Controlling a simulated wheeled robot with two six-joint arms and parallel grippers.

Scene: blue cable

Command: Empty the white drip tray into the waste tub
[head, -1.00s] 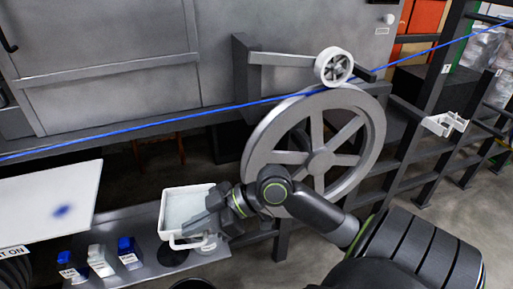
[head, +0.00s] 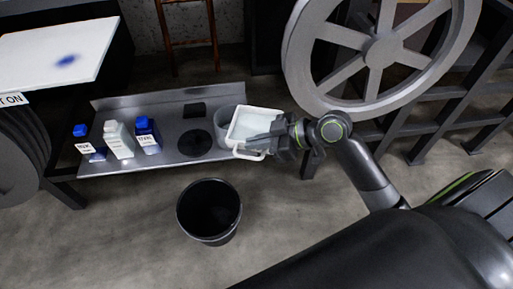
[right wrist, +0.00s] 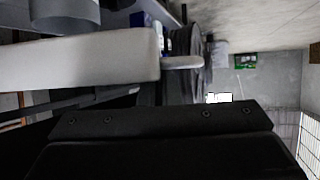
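The white drip tray (head: 241,128) is a shallow box with a loop handle at its near side and a pale surface inside. My right gripper (head: 266,140) is shut on its right side and holds it roughly level, above the right end of the metal shelf. In the right wrist view the tray (right wrist: 100,62) shows close up as a pale wall with a handle. A black open tub (head: 209,212), which looks like the waste tub, stands on the floor, nearer and left of the tray; its inside is dark. My left gripper is not in view.
The shelf (head: 110,168) carries several bottles (head: 120,140), a dark disc (head: 195,143) and a grey cylinder (head: 224,122) just left of the tray. A large spoked wheel (head: 297,70) stands at upper right. A white board (head: 50,45) is at upper left. Floor around the tub is clear.

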